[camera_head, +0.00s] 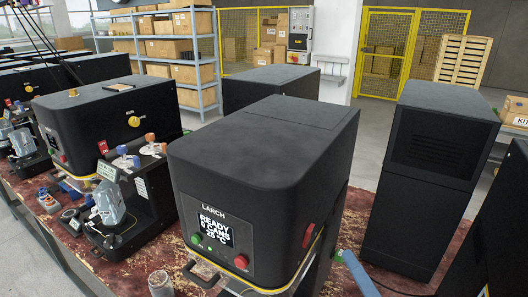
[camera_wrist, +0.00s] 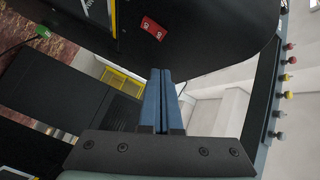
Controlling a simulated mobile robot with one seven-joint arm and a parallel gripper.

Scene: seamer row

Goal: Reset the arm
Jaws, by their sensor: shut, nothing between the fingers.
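My gripper (camera_wrist: 159,72) shows in the wrist view with its two blue fingers pressed together and nothing between them. Its dark mounting bar crosses the lower part of that view. The fingers point toward a black housing with a red switch (camera_wrist: 151,28). In the head view a blue bar (camera_head: 357,272) at the bottom edge, right of the LARCH machine (camera_head: 265,140), looks like part of my gripper; the rest of the arm is out of frame. I cannot tell how far the fingers are from the housing.
The LARCH machine's display reads READY, 0 CANS, 25 °C. A tall black cabinet (camera_head: 432,175) stands to its right. Another black machine (camera_head: 105,125) stands left on the red-brown worn bench (camera_head: 140,270). A can (camera_head: 160,284) is at the front. Shelves (camera_head: 165,48) and yellow fencing (camera_head: 410,45) stand behind.

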